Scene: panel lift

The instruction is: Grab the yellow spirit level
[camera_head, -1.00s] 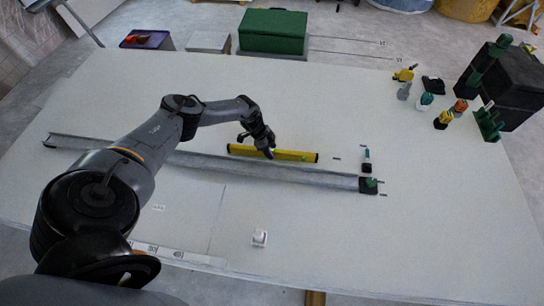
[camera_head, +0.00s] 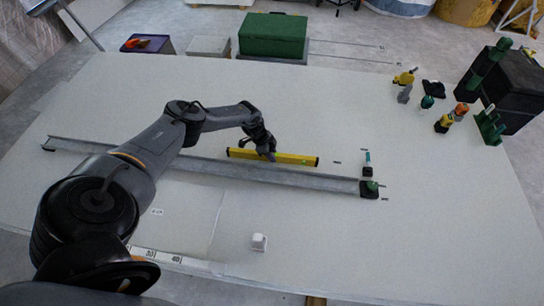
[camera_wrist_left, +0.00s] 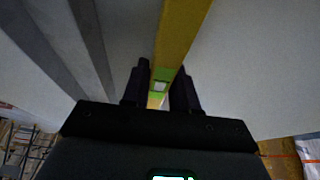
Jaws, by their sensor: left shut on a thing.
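The yellow spirit level (camera_head: 296,159) lies along the far side of the long grey metal rail on the pale panel. My left gripper (camera_head: 268,155) is at the middle of the level, shut on it. In the left wrist view the level (camera_wrist_left: 184,30) runs up between the two dark fingers of the left gripper (camera_wrist_left: 162,88), with a green vial section close to them. In the head view the gripper hides a small part of the level. I cannot tell whether the level is lifted clear of the panel. My right gripper is not in view.
The grey rail (camera_head: 220,168) lies close in front of the level, ending at a dark block (camera_head: 369,189). A small bottle (camera_head: 367,164) stands to the right, and a white block (camera_head: 259,242) nearer. Several tools and a black case (camera_head: 508,95) are at the far right.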

